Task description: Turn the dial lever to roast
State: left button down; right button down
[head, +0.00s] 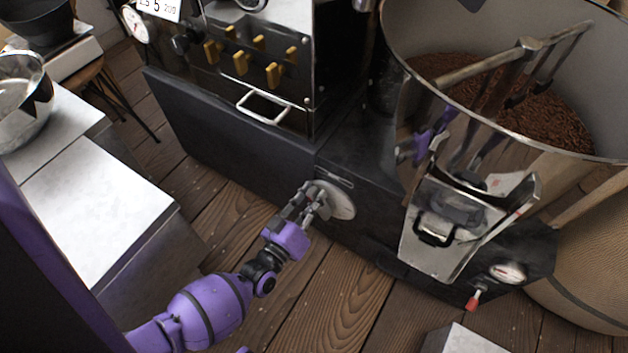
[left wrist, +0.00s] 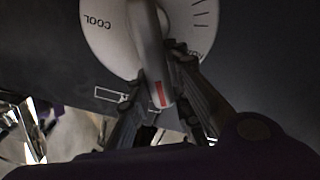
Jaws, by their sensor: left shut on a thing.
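The round pale dial (head: 338,201) sits on the dark front panel of the roaster, low between the body and the cooling drum. In the left wrist view the dial (left wrist: 97,40) fills the top, with "COOL" printed at its left and tick marks at its right. The grey lever (left wrist: 147,40) crosses the dial face and carries a red mark near its end. My left gripper (head: 317,204) is shut on the lever, with one finger on each side of it in the left wrist view (left wrist: 162,90). The word "roast" is not visible. My right gripper is not in view.
The cooling drum (head: 410,110) with brown beans stands at the right, its metal chute (head: 440,240) jutting out beside the dial. A small gauge (head: 507,273) and a red-tipped handle (head: 473,301) sit lower right. A white-topped block (head: 95,205) stands left. Wooden floor between is clear.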

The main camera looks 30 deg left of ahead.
pick_arm(q)
jog(key=c, duration=1.6)
grip_release()
jog(key=shift+s, duration=0.2)
jog(key=s, duration=1.1)
jog(key=shift+s+a, duration=0.2)
jog(key=shift+s, duration=0.1)
